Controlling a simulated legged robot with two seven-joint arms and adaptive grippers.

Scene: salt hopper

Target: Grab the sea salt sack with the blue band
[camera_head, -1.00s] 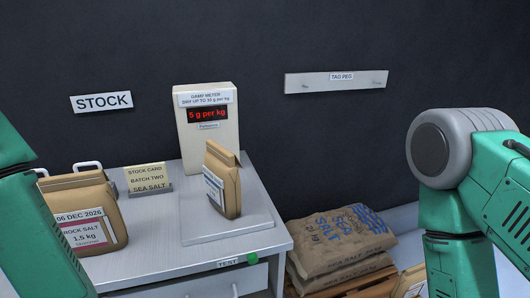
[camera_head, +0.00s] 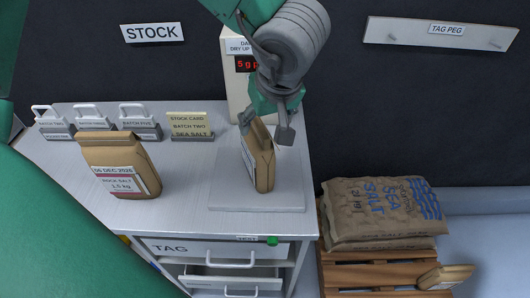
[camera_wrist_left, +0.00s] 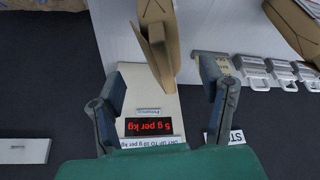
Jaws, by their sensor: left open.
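A brown paper sack (camera_head: 262,165) stands upright on the flat plate beside the damp meter. Its label faces left and is seen edge-on, so I cannot make out the band's colour now. My left gripper (camera_head: 268,128) is open at the sack's top, with a finger to either side in the head view. In the left wrist view the sack (camera_wrist_left: 158,45) lies ahead, between the lines of the open fingers (camera_wrist_left: 165,88). I cannot tell whether the fingers touch it. My right gripper is out of view.
The damp meter (camera_head: 236,95), reading 5 g per kg, stands close behind. A rock salt sack (camera_head: 118,165) with a reddish band and several tagged holders (camera_head: 139,122) stand left. Large sea salt sacks (camera_head: 380,210) lie on a pallet at right. A drawer (camera_head: 230,270) is partly open.

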